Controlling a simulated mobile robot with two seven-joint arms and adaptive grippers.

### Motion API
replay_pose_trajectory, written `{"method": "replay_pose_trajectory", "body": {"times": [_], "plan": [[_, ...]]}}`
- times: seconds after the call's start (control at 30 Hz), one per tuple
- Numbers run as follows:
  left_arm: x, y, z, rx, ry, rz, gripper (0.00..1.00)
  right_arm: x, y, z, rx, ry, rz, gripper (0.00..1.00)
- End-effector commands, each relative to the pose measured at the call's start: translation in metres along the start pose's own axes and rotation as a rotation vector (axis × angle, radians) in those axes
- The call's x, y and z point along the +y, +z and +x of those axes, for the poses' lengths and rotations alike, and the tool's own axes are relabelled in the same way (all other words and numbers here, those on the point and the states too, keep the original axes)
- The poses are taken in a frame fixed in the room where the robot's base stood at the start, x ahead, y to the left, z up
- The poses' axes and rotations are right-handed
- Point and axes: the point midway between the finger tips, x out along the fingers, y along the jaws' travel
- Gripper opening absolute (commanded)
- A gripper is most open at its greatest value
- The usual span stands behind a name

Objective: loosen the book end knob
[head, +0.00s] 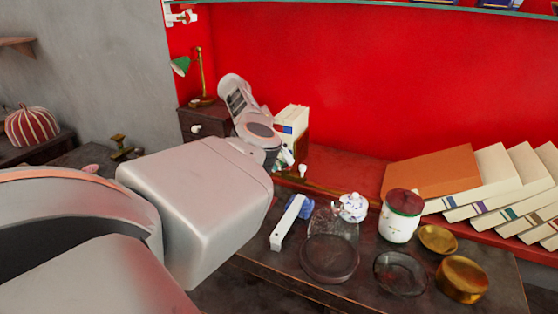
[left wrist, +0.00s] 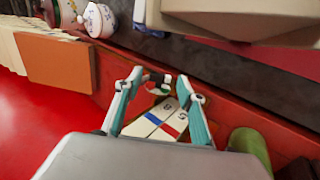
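My left gripper (head: 286,157) reaches down beside the upright books (head: 292,117) on the red shelf; my arm hides part of it. In the left wrist view, my left gripper (left wrist: 160,79) has two teal fingers spread apart. A small white knob (head: 302,171) shows just right of the gripper in the head view, near a thin brass-coloured strip. In the left wrist view, a small pale and dark piece lies between the fingertips; I cannot tell if it is the knob. My right gripper is not in view.
The dark table (head: 350,283) in front holds glass pieces, a white lidded jar (head: 400,216), a small teapot (head: 352,207) and brass dishes (head: 462,278). Leaning books (head: 490,190) fill the right of the shelf. A green object (left wrist: 250,147) stands near the gripper's right side.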

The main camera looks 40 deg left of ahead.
Motion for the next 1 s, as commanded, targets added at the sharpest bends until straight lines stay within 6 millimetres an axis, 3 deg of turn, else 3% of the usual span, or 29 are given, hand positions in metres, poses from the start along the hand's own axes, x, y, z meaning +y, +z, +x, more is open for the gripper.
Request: {"method": "replay_pose_trajectory", "body": {"times": [0.3,0.43,0.8,1.0], "plan": [[0.000,0.000,-0.001,0.000,0.000,0.000,0.40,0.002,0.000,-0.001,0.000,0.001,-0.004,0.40],[0.001,-0.001,-0.010,0.003,0.001,0.001,0.40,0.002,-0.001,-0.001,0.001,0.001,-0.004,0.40],[0.001,-0.001,-0.081,0.004,0.002,0.002,0.40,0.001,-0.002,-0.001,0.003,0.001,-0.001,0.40],[0.000,0.000,-0.109,0.001,0.001,0.001,0.40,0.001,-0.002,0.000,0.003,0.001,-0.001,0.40]]}}
